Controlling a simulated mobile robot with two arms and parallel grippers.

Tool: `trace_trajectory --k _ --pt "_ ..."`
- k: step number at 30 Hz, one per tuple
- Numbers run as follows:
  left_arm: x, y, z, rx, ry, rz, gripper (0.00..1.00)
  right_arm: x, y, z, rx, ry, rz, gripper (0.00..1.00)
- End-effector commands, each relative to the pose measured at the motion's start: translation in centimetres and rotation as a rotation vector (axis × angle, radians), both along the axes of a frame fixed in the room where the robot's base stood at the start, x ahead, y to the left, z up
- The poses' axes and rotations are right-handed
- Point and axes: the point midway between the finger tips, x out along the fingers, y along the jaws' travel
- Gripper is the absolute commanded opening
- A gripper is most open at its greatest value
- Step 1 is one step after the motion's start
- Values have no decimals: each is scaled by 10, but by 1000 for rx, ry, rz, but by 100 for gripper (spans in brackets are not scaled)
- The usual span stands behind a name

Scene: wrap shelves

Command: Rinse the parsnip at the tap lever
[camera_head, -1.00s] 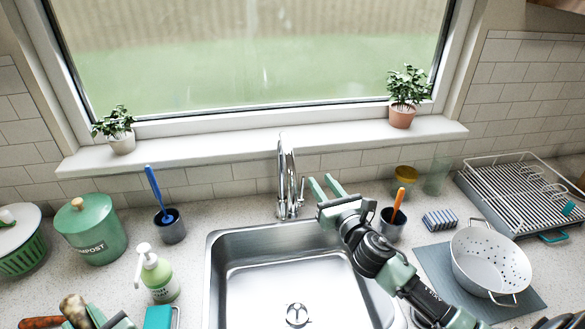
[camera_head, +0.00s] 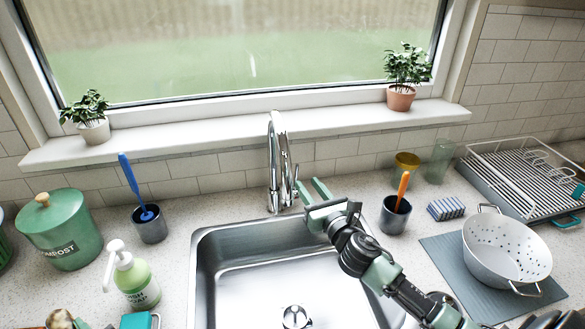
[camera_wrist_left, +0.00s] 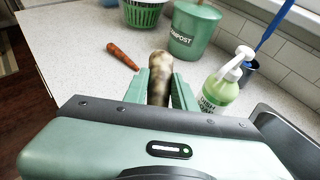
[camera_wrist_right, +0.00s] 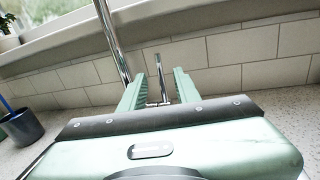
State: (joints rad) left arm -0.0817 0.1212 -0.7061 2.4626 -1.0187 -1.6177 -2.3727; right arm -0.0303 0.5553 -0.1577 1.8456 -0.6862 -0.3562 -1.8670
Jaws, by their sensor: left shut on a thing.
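The parsnip (camera_wrist_left: 159,78) is pale with brown dirt patches. My left gripper (camera_wrist_left: 159,88) is shut on it, over the counter left of the sink; only the parsnip's tip (camera_head: 60,318) shows at the head view's bottom edge. The chrome tap (camera_head: 278,165) stands behind the sink, with its thin upright lever (camera_head: 296,174) on its right side. My right gripper (camera_head: 310,188) is open at the lever. In the right wrist view the lever (camera_wrist_right: 160,78) stands between the spread fingers, with gaps on both sides. No water stream shows under the spout.
The steel sink (camera_head: 210,245) is empty. Left are a soap bottle (camera_head: 135,278), a brush cup (camera_head: 150,226) and a compost bin (camera_head: 60,232). Right are a cup with an orange handle (camera_head: 394,215), a sponge (camera_head: 446,208), a colander (camera_head: 505,250) and a dish rack (camera_head: 520,185).

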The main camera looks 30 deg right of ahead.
Motion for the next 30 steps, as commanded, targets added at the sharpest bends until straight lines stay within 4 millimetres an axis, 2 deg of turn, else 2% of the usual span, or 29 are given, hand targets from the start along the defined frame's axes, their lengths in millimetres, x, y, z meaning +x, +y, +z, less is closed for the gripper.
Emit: trace_trajectory --k 9,15,21,29,30 --pt "0 0 12 0 -1 0 0 63 -3 4 3 -2 -1 32" --pt "0 0 15 0 -1 0 0 95 -5 3 2 -2 -1 32" --pt "0 0 15 0 -1 0 0 108 -6 1 1 0 0 32" --pt "0 0 15 0 0 0 0 109 -6 1 0 0 1 32" --pt "0 0 15 0 0 0 0 109 -6 1 0 0 1 27"
